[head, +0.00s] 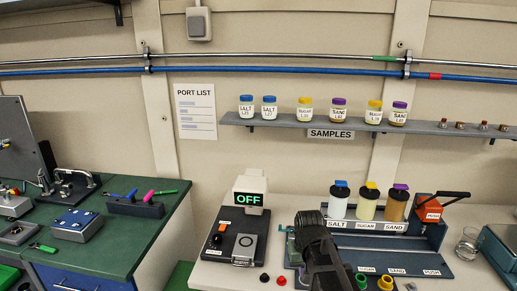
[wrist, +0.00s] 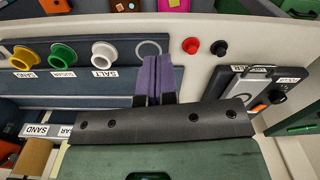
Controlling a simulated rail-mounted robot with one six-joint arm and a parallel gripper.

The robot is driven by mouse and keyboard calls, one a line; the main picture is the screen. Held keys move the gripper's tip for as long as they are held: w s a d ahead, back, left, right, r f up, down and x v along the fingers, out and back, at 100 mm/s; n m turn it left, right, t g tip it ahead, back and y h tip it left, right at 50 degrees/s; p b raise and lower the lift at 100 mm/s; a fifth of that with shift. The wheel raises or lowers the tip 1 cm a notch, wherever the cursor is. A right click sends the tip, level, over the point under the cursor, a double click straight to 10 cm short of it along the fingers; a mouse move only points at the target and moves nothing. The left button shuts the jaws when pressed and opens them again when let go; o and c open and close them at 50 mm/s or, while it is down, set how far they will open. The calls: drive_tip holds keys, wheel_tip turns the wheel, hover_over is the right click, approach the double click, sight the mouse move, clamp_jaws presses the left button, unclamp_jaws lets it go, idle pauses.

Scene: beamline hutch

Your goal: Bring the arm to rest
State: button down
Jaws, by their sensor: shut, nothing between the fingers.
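My gripper (wrist: 157,66) shows in the wrist view with its two purple-grey fingers together and nothing between them. The fingers are over the front of the dosing station, near a bare ring mark on its dark panel. In the head view my dark arm (head: 320,250) comes up from the bottom edge in front of the station and hides part of it. The fingertips cannot be made out there. I cannot tell how high the fingers are above the panel.
White (wrist: 103,54), green (wrist: 63,54) and yellow (wrist: 22,58) round parts sit on the panel beside the fingers. Red (wrist: 190,45) and black (wrist: 218,48) caps lie on the bench. Lidded jars (head: 338,204) stand behind. The OFF display unit (head: 250,190) is left. Sample bottles line the shelf (head: 290,122).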

drive_tip(key=s+d, duration=0.2)
drive_tip(key=s, duration=0.8)
drive_tip(key=shift+s, duration=0.35)
